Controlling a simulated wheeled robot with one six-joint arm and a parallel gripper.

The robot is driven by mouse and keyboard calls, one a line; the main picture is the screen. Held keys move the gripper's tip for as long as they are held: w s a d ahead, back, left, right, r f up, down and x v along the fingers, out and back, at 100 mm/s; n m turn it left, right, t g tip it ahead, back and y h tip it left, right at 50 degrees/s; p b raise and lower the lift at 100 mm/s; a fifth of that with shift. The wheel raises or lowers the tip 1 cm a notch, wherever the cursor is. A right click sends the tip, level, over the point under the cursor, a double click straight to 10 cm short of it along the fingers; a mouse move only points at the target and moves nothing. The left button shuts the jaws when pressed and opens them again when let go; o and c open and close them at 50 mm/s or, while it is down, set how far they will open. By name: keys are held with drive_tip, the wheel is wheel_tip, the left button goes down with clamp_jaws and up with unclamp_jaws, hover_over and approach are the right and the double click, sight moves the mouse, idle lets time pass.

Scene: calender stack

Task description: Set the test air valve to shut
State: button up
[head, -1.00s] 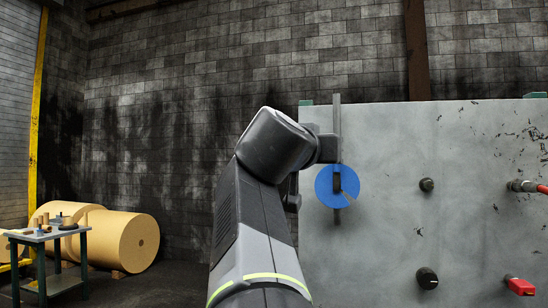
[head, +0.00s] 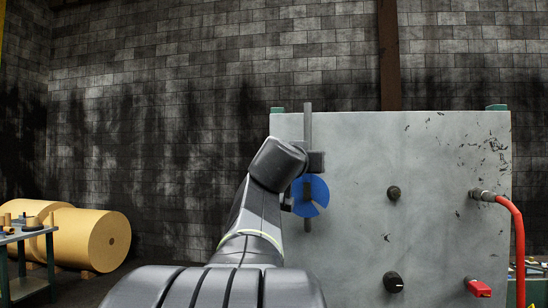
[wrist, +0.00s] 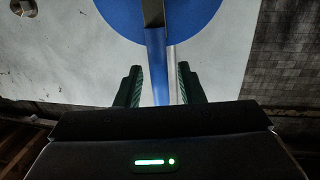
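A blue disc (head: 317,194) with a pale notch at its lower right is on the left part of a grey panel (head: 350,240). A vertical grey bar (head: 308,125) stands above it and overlaps it. In the wrist view the blue disc (wrist: 200,22) fills the top, and a narrow blue bar (wrist: 157,65) runs down from it beside a pale metal strip. My gripper (wrist: 160,75) has its two dark fingers apart, one on each side of this bar, with a gap visible at the left. No label shows which part is the test air valve.
Two dark knobs (head: 394,193) (head: 394,281) are on the panel's middle. At the right are a red hose (head: 517,235) on a metal fitting and a red switch (head: 478,288). Tan rolls (head: 92,238) and a small table (head: 28,236) stand far left.

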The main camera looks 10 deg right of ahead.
clamp_jaws()
